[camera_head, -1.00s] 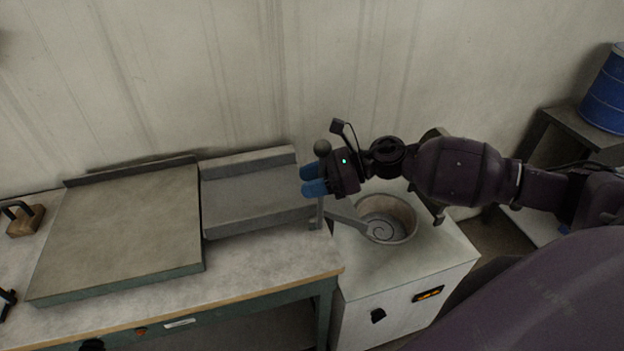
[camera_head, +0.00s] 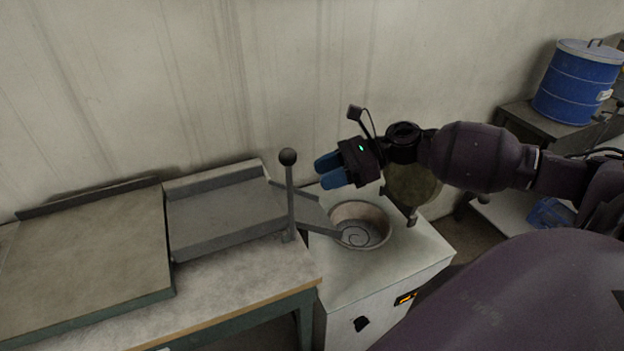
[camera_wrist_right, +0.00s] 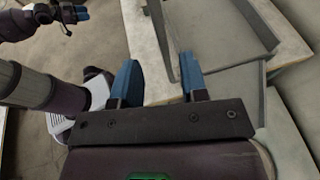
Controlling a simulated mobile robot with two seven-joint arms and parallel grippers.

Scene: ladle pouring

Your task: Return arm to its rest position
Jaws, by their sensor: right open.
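My right gripper (camera_head: 328,171) is in the air above the machine's white cabinet, open with nothing between its blue fingers. An upright lever with a black ball knob (camera_head: 288,157) stands left of the fingers, with a visible gap. In the right wrist view the two blue fingers of my right gripper (camera_wrist_right: 160,78) are spread apart. My left gripper (camera_wrist_right: 80,12) shows small at the top left of that view; whether it is open or shut is unclear. The left arm is not in the head view.
A round bowl (camera_head: 377,211) with a spiral inside is set in the white cabinet (camera_head: 340,285). A grey sloped tray (camera_head: 215,215) and a flat plate (camera_head: 90,255) rest on the bench at left. A blue drum (camera_head: 577,85) stands on a shelf at right.

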